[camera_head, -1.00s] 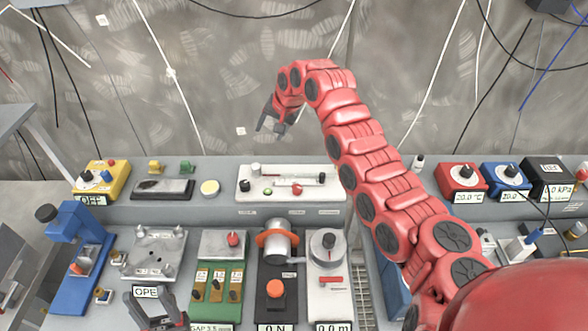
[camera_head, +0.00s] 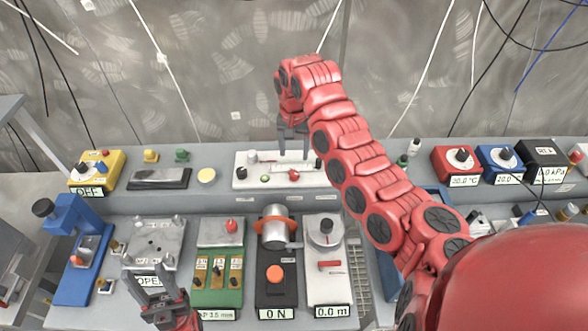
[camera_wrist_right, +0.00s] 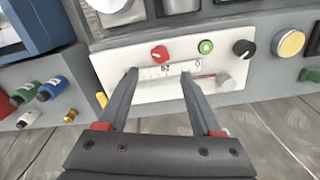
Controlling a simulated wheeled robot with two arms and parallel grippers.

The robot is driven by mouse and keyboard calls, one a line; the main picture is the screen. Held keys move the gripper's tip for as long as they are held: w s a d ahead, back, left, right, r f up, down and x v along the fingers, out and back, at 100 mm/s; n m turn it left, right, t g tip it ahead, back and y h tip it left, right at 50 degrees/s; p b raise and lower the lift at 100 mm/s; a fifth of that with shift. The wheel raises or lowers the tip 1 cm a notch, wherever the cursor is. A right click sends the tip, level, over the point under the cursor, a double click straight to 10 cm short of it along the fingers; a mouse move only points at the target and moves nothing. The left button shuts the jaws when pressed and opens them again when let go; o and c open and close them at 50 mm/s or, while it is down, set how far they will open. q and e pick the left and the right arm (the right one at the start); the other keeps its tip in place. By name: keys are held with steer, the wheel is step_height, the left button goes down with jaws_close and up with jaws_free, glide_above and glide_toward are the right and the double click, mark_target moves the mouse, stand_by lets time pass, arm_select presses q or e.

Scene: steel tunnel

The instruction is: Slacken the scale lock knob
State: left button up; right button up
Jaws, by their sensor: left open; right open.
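The white scale panel (camera_head: 243,183) stands on the back ledge and fills the middle of the right wrist view (camera_wrist_right: 115,68). It carries a ruled strip, a red knob (camera_wrist_right: 160,53), a green button (camera_wrist_right: 205,46), a black knob (camera_wrist_right: 244,48) and a grey knob (camera_wrist_right: 225,80). No readable label shows which is the lock knob. My right gripper (camera_head: 293,150) is open and empty, pointing down over the panel; in its wrist view its fingertips (camera_wrist_right: 158,74) straddle the ruled strip near the red knob. My left gripper (camera_head: 148,278) is open and empty at front left.
Behind the panel is a grey wall with hanging cables. In front stand a silver cylinder device (camera_head: 275,228) and a white device with a grey dial (camera_head: 326,233).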

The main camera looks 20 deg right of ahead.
mark_target(294, 173)
step_height(294, 173, down, 9)
steer(key=shift+r+p, duration=0.1)
steer(key=shift+p, duration=0.4)
jaws_close()
